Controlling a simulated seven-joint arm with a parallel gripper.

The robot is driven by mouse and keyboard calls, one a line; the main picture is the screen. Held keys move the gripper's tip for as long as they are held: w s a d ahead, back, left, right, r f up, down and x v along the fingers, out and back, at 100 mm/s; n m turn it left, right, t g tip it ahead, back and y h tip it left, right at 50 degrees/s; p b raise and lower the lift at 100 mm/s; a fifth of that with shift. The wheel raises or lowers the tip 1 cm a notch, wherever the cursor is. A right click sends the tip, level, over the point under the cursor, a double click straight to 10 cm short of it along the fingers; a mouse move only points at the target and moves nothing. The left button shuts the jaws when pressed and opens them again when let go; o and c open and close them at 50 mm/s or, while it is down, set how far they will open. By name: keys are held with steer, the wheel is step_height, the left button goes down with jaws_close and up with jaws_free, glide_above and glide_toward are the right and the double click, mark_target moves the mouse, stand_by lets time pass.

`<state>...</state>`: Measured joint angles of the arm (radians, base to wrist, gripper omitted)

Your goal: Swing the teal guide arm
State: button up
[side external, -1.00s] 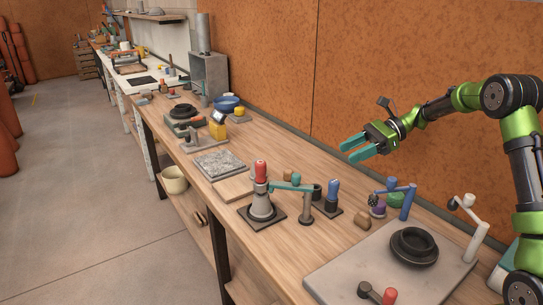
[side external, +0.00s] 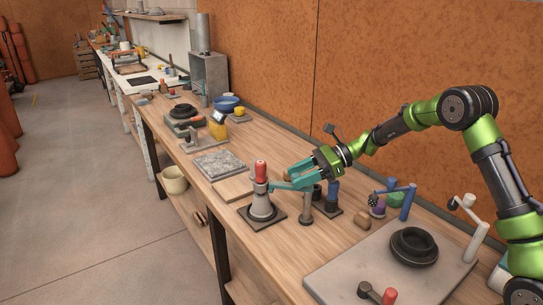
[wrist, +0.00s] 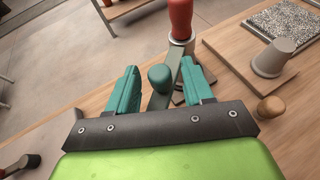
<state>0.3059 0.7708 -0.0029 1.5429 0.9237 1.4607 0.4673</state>
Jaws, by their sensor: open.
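The teal guide arm (side external: 281,187) reaches left from its grey post (side external: 306,208) toward the red-topped grey cone stand (side external: 262,205). In the wrist view the guide arm (wrist: 173,65) runs away from me toward the red handle (wrist: 180,18). Its rounded teal knob (wrist: 160,77) shows between my two fingers. My gripper (side external: 291,177) is open, with teal fingers (wrist: 159,68), and is close above the guide arm near the post. I cannot tell whether the fingers are down around the knob or above it. The fingers cover part of the guide arm in the side view.
A blue-topped dark stand (side external: 332,195) is just right of the post. A blue arm on a post (side external: 407,203) and a white crank post (side external: 474,235) stand farther right. A black ring (side external: 413,247) sits on the grey slab (side external: 345,279).

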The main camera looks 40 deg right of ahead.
steer(key=shift+w+a+f, duration=0.25)
steer(key=shift+a, duration=0.25)
jaws_close()
